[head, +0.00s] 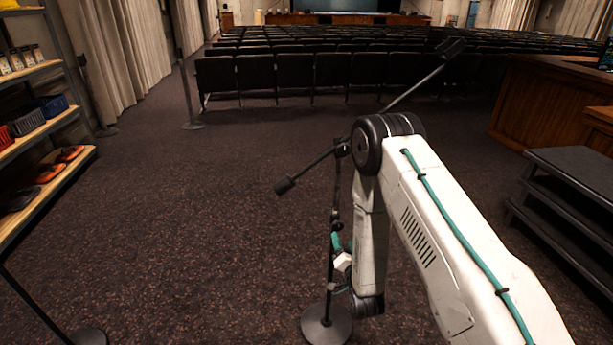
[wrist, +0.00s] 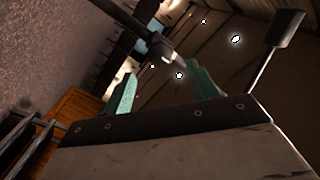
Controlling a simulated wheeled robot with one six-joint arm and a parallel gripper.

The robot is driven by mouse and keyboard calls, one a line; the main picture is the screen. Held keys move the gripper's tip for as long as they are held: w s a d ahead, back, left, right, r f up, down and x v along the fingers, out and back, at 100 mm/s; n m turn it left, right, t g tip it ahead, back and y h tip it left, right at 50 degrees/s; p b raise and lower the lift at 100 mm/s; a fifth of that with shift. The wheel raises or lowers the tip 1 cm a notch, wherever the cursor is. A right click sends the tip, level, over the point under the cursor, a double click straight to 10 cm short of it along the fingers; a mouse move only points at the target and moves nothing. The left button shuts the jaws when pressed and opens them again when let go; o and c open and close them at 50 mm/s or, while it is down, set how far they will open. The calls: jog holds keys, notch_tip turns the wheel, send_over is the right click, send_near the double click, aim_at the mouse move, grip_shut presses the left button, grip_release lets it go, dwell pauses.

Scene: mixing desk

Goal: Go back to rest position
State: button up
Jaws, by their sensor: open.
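My gripper shows in the wrist view (wrist: 163,73) with its two teal fingers spread apart and nothing clamped between them. In the head view a small teal and white part shows beside the lower end of my white arm, close to a black microphone stand (head: 332,220); most of the gripper is hidden there. The stand is upright on a round base (head: 327,326), with a tilted boom partly behind my arm. In the wrist view a dark rod and joint (wrist: 160,46) appear beyond or between the fingers; I cannot tell whether they touch.
A shelf with colored bins (head: 28,122) stands at the left. Dark steps (head: 575,175) and a wooden desk (head: 550,100) are at the right. Rows of seats (head: 295,75) fill the back, with another thin stand (head: 187,90) before them. Carpet (head: 200,220) is clear left of the stand.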

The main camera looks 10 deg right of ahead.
jog(key=s+f+n+g, duration=0.25)
jog(key=f+g, duration=0.35)
jog(key=f, duration=0.3)
jog(key=s+d+r+n+g, duration=0.1)
jog(key=s+r+g, duration=0.2)
jog(key=s+r, duration=0.9)
jog(key=s+d+r+n+g, duration=0.1)
jog(key=s+r+g, duration=0.3)
jog(key=s+r, duration=0.8)
jog(key=s+d+r+n+g, duration=0.1)
jog(key=s+r+n+g, duration=0.2)
jog(key=s+r, duration=1)
notch_tip(320, 180, up, 10)
jog(key=shift+r+g, duration=0.15)
jog(key=shift+g, duration=0.15)
